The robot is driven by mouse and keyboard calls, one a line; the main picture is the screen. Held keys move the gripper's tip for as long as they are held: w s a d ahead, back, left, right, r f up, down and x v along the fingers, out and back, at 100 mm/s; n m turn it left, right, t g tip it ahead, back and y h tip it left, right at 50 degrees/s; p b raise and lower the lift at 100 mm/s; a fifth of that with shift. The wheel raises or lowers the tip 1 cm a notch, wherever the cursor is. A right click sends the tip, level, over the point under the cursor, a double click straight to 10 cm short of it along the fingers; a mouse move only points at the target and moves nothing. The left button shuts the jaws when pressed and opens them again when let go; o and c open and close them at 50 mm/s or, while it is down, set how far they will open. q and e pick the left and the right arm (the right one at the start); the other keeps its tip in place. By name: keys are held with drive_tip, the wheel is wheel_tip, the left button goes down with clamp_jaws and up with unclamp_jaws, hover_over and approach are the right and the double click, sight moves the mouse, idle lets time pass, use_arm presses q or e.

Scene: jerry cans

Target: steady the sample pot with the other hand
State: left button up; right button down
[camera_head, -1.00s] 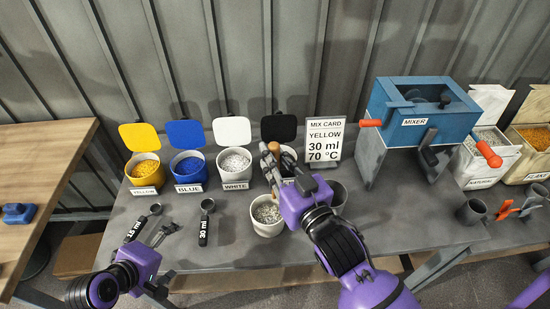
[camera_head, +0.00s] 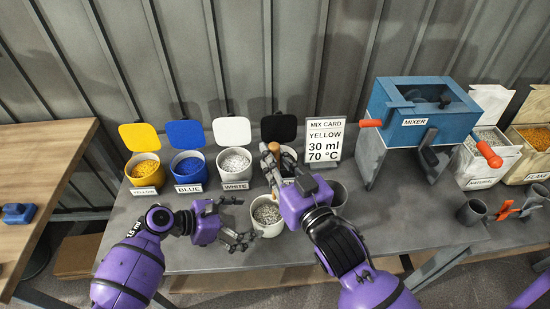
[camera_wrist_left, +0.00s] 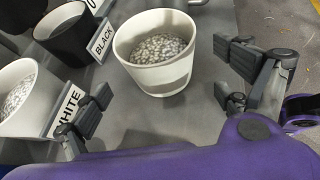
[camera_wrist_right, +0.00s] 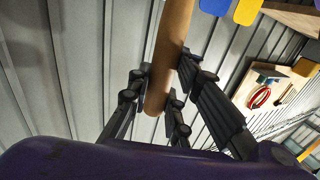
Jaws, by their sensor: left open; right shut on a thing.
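The sample pot (camera_head: 268,229), a white pot of grey pellets, stands upright on the grey bench below the black pot. It also shows in the left wrist view (camera_wrist_left: 160,77), ahead of and between the spread fingers. My left gripper (camera_head: 246,221) is open and empty just left of the pot; I see no clear contact. My right gripper (camera_head: 277,166) is shut on a wooden stick (camera_wrist_right: 170,45), held upright above and behind the pot. The stick's rounded lower end shows between the fingers in the right wrist view.
Yellow (camera_head: 144,171), blue (camera_head: 188,168), white (camera_head: 235,165) and black lidded pots line the bench's back. A mix card (camera_head: 324,140) reads YELLOW, 30 ml, 70 °C. A grey cup (camera_head: 338,195) stands right of the sample pot. The blue mixer (camera_head: 420,110) is further right.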

sight(265, 219)
use_arm(q)
drive_tip(key=shift+x, duration=3.2)
drive_tip(key=shift+c, duration=0.5)
drive_tip(key=c, duration=0.7)
drive_tip(key=shift+c, duration=0.2)
drive_tip(key=shift+c, duration=0.8)
